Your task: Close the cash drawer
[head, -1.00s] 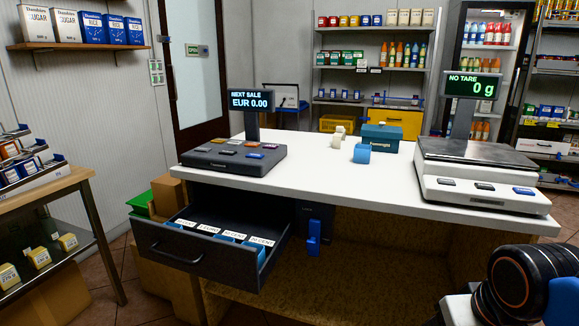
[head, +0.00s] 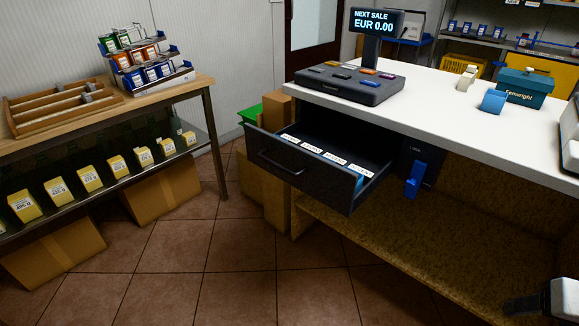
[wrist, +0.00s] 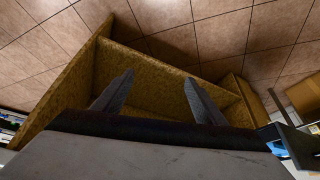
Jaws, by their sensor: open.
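The cash drawer (head: 290,172) is pulled well out from under the counter's left end in the head view. Its dark front with a bar handle faces the lower left, and labelled coin compartments show inside. In the wrist view, a dark part with a bar at the right edge looks like the drawer (wrist: 298,143). My gripper (wrist: 159,76) is open and empty, its two grey fingers apart, with the counter's wooden underside structure beyond them. It is apart from the drawer.
The register (head: 350,82) stands on the white counter (head: 440,92) above the drawer. A blue device (head: 415,180) hangs right of the drawer. Cardboard boxes (head: 277,165) stand behind it. A display table (head: 190,92) is at left. The tiled floor (head: 220,265) before the drawer is clear.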

